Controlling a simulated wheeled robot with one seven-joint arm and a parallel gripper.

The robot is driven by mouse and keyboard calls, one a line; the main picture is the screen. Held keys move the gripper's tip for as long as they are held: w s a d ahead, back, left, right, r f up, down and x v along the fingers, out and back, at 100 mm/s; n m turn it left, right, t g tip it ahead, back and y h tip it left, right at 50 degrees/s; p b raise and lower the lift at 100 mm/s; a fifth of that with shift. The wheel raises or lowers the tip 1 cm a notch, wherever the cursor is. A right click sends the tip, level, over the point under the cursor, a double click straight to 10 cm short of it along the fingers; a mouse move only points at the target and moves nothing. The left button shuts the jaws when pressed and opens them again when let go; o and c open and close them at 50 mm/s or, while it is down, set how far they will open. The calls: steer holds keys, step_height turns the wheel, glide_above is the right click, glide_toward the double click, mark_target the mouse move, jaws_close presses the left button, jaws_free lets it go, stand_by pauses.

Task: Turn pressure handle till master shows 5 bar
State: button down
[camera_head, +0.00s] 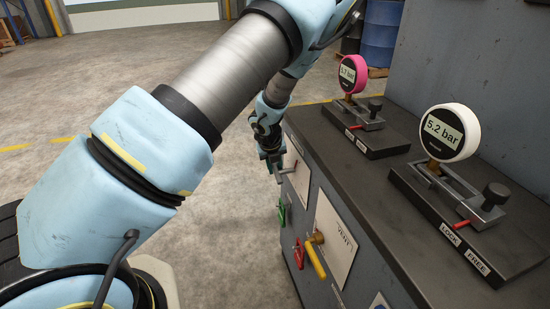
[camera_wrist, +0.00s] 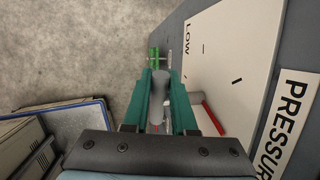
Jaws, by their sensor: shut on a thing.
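My gripper (camera_head: 273,163) is at the far end of the cabinet's front face. In the wrist view its two green fingers (camera_wrist: 162,80) close around a grey cylindrical grip, the pressure handle (camera_wrist: 160,88), beside a white plate (camera_wrist: 225,65) marked LOW and a PRESSURE label (camera_wrist: 287,122). The handle's grey arm shows partly in the head view (camera_head: 288,171). A white round gauge (camera_head: 449,133) on the cabinet top reads 5.2 bar. A pink gauge (camera_head: 352,73) stands farther back; its digits are too small to read surely. I cannot tell which gauge is the master.
Below the plate are a green handle (camera_head: 282,214), a red handle (camera_head: 299,253) and a yellow lever (camera_head: 316,258) on a VENT plate (camera_head: 336,238). Gauge stands with LOCK and FREE labels (camera_head: 464,248) sit on the cabinet top. The floor at left is open.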

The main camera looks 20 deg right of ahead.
steer(key=shift+w+d+r+g+p, duration=0.1)
steer(key=shift+g+p, duration=0.5)
steer(key=shift+p, duration=1.85)
steer(key=shift+w+d+r+g+p, duration=0.1)
steer(key=shift+g+p, duration=0.5)
steer(key=shift+p, duration=1.8)
steer(key=shift+f+g+p, duration=0.25)
steer(key=shift+g+p, duration=0.25)
steer(key=shift+p, duration=0.5)
steer(key=shift+a+f+g+y, duration=0.1)
steer(key=shift+f+g+y, duration=0.2)
steer(key=shift+g, duration=0.1)
steer(key=c, duration=0.7)
jaws_free()
steer(key=shift+s+n, duration=0.1)
steer(key=shift+n, duration=0.2)
steer(key=b+v, duration=0.2)
steer(key=v, duration=0.8)
steer(key=shift+a+r, duration=0.2)
steer(key=shift+r, duration=0.1)
steer(key=shift+r, duration=0.1)
